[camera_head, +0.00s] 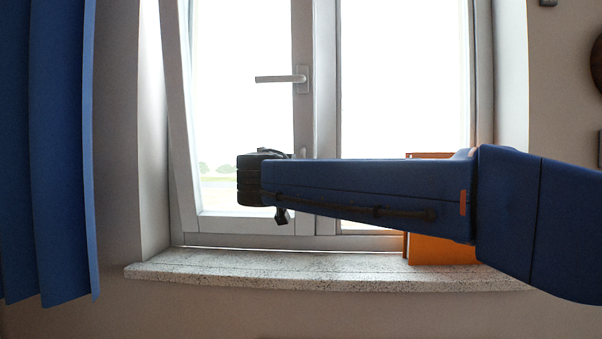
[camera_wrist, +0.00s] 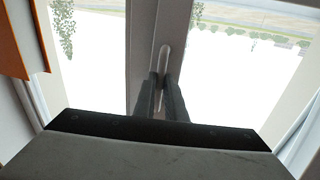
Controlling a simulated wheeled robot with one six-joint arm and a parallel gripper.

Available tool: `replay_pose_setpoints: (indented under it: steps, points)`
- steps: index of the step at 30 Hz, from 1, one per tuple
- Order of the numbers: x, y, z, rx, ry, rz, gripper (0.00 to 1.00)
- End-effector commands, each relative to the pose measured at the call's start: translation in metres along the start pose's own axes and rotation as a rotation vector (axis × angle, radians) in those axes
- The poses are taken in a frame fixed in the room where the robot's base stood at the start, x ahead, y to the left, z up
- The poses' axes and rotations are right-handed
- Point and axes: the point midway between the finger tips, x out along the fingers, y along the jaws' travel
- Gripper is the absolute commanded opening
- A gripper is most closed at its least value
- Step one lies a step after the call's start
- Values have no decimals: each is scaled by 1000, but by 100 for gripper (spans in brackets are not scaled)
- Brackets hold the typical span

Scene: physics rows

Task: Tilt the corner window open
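The window's left sash (camera_head: 300,125) leans, its left edge slanting away from the frame toward the top. Its grey handle (camera_head: 280,78) points level to the left, above my arm. My gripper (camera_head: 281,184) is in front of the sash's right stile, below that handle; my own wrist hides the fingertips in the head view. In the wrist view, which is upside down, the two dark fingers (camera_wrist: 160,88) stand apart with a narrow gap. A light grey bar (camera_wrist: 165,52) on the stile shows between and beyond their tips. I cannot tell whether they touch it.
A speckled stone sill (camera_head: 225,267) runs below the window. An orange object (camera_head: 440,250) stands on it at the right, partly behind my arm; it also shows in the wrist view (camera_wrist: 12,45). A blue curtain (camera_head: 55,150) hangs at the left. The left sill is clear.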

Motion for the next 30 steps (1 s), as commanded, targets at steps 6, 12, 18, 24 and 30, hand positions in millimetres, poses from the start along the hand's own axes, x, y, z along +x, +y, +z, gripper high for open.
replay_pose_setpoints:
  steps: [6, 12, 18, 24, 30]
  points:
    - [1, 0, -1, 0, -5, 1, 0]
    - [5, -1, -2, -5, -22, 1, 0]
    - [4, -1, -2, -5, -22, 1, 25]
    - [4, -1, -2, -5, -23, 1, 30]
    - [1, -1, -2, -4, -23, 1, 30]
